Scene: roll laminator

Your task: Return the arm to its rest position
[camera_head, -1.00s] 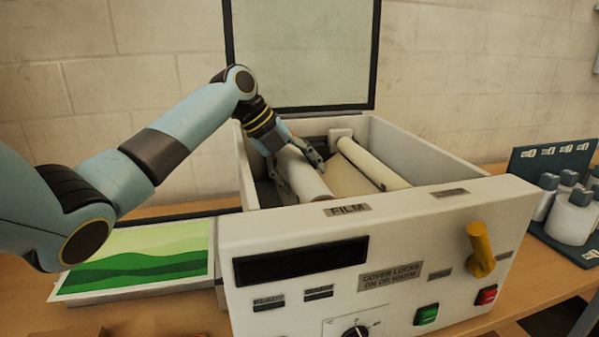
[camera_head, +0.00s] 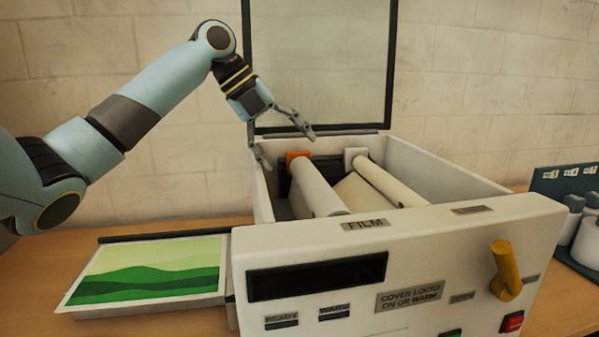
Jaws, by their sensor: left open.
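My left gripper (camera_head: 287,145) is open and empty, raised above the left rear of the laminator's open film bay. Its two fingers are spread, one near the bay's left wall and one above the rolls. The left arm comes in from the left, its elbow high in front of the wall. The roll laminator (camera_head: 450,235) has its clear cover (camera_head: 318,65) standing open at the back. In the bay lie a left film roll (camera_head: 316,190), with an orange end piece (camera_head: 297,157) behind it, and a right roll (camera_head: 388,180). My right gripper is not in view.
A sheet with a green landscape (camera_head: 150,275) lies on the feed tray at the left. A yellow lever (camera_head: 505,270) and a red button (camera_head: 512,322) are on the front panel. White bottles (camera_head: 588,240) stand by a dark rack at the right.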

